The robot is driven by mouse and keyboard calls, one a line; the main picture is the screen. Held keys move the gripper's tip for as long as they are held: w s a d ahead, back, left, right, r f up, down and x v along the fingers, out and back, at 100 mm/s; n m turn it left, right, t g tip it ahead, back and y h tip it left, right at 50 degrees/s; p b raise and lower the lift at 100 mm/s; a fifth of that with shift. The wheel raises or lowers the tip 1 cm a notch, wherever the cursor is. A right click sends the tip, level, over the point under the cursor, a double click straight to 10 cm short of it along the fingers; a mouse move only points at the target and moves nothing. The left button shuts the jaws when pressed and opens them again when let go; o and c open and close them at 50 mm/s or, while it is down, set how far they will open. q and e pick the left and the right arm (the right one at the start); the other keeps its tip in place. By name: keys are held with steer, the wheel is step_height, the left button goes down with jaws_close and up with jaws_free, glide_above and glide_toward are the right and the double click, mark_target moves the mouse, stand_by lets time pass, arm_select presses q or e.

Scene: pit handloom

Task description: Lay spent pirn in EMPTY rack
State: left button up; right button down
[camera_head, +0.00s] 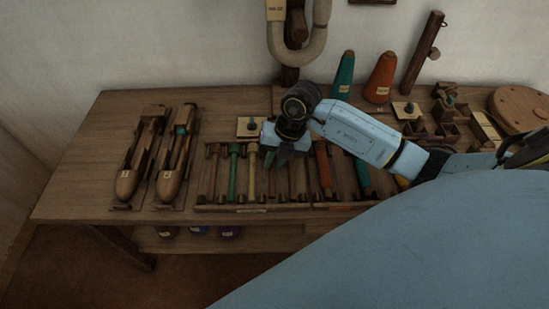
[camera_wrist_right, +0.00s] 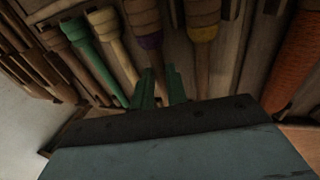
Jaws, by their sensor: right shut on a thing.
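My right gripper (camera_head: 278,158) points down over the left pirn rack (camera_head: 222,208). In the right wrist view, its green fingers (camera_wrist_right: 161,88) are shut around the thin shaft of a wooden pirn with a purple band (camera_wrist_right: 146,25). I cannot tell whether that pirn is resting in the rack or lifted. Beside it in the left rack lie a green pirn (camera_head: 233,172), a pale yellow pirn (camera_head: 252,172) and brown wooden ones. The right rack (camera_head: 335,206) holds an orange pirn (camera_head: 323,168) and a teal pirn (camera_head: 362,175). The rack labels are unreadable. My left gripper is out of view.
Two wooden shuttles (camera_head: 143,158) lie on the left of the bench (camera_head: 85,185). Teal (camera_head: 343,75) and orange (camera_head: 381,78) cones stand at the back, near an upright wooden post (camera_head: 422,55). Small wooden fittings and a round disc (camera_head: 520,108) crowd the right. The bench's left end is clear.

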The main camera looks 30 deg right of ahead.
stand_by(0.4)
steer(key=c, duration=1)
jaws_free()
